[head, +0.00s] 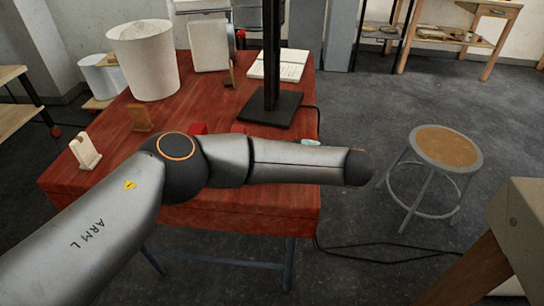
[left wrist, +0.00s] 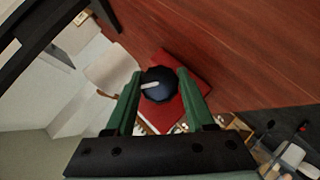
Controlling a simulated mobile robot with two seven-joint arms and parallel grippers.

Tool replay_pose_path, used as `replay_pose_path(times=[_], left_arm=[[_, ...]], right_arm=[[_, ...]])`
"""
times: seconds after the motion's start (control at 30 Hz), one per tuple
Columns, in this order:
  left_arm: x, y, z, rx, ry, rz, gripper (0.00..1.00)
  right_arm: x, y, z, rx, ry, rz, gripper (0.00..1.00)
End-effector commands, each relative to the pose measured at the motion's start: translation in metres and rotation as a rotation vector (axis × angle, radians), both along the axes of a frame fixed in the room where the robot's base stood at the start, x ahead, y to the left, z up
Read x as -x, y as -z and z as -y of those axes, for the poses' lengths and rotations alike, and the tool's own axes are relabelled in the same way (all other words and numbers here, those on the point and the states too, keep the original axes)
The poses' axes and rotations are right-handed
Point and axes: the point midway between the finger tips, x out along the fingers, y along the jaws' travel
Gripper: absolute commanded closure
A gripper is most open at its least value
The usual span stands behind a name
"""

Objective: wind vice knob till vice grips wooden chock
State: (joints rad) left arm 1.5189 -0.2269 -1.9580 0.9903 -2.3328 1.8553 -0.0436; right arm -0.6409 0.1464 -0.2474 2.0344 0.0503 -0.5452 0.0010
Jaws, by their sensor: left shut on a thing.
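My left gripper (left wrist: 160,76) shows in the left wrist view, its two green fingers closed on either side of a dark round knob (left wrist: 160,88) with a white mark. Below the knob is the red body of the vice (left wrist: 192,100). In the head view, only small red parts of the vice (head: 198,128) show behind my left arm, which crosses over the table and hides the rest; the gripper itself is not visible there. I cannot make out the wooden chock between the jaws. My right gripper is in neither view.
A round stool (head: 445,147) stands to the right.

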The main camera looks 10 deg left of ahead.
Motion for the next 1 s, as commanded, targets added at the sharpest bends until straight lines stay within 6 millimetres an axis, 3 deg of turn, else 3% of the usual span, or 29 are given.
replay_pose_path(times=[0.57,0.6,0.67,1.0], left_arm=[[-0.003,-0.004,-0.0017,-0.004,-0.001,-0.023,1.0],[-0.003,-0.004,-0.0017,-0.004,-0.001,-0.023,0.42],[-0.0028,-0.0037,-0.0018,-0.003,-0.002,-0.024,0.35],[-0.0013,-0.0034,-0.0007,-0.002,-0.001,-0.03,0.35]], right_arm=[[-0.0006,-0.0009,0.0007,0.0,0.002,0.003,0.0],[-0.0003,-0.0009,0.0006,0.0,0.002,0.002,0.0],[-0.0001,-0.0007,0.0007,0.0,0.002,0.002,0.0],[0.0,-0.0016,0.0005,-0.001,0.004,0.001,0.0]])
